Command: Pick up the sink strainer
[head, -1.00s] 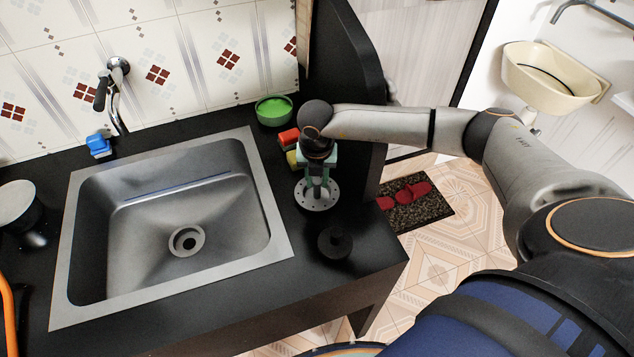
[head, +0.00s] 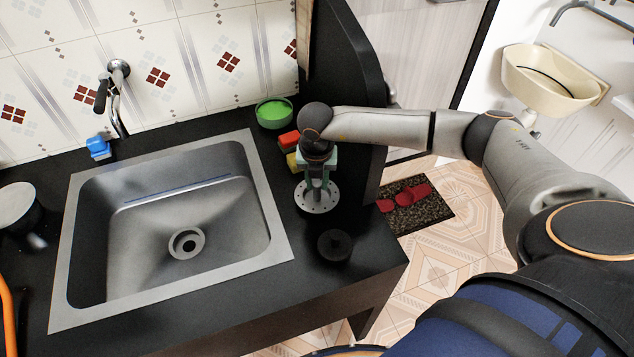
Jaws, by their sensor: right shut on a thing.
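The sink strainer (head: 329,200) is a round metal disc with small holes near its rim, on the black counter right of the sink. My right gripper (head: 317,192) points down over its middle, and its fingers are shut on the strainer's centre. The gripper hides the middle of the disc. I cannot tell whether the disc touches the counter or is slightly above it. My left gripper is not in view.
A black round stopper (head: 335,246) lies just in front. Behind are a red and yellow sponge (head: 289,139) and a green bowl (head: 273,113). The metal sink (head: 185,205) is empty, with a drain in its floor. The counter's right edge is close.

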